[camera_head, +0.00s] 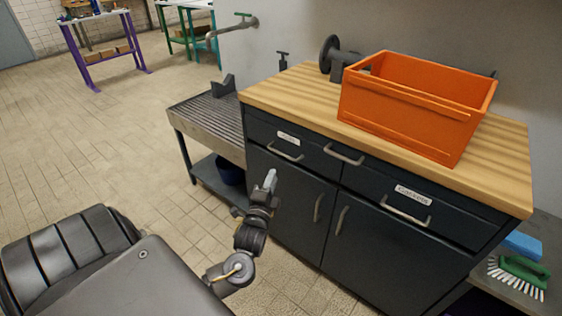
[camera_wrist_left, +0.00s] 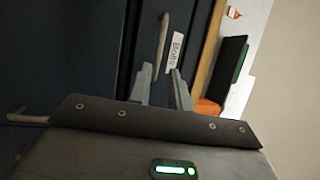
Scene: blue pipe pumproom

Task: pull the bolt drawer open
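The bolt drawer (camera_head: 262,134) is the dark drawer at the cabinet's upper left, flush with the front. Its pale bar handle (camera_head: 284,153) sits below a small white label (camera_head: 288,138). In the left wrist view the label (camera_wrist_left: 175,52) reads "Bolts", beside the handle (camera_wrist_left: 163,42). My left gripper (camera_head: 269,180) is in front of the cabinet, below the drawer handle in the head view. In the wrist view its two fingers (camera_wrist_left: 162,75) are apart with nothing between them, and the handle lies beyond the tips. My right gripper is not in view.
The cabinet's wooden top (camera_head: 290,92) carries an orange crate (camera_head: 415,105). Another pale handle (camera_head: 343,154) and a labelled right drawer's handle (camera_head: 405,214) are nearby. Door handles (camera_head: 341,220) stand below. A slatted bench (camera_head: 205,118) adjoins on the left. Open tiled floor lies further left.

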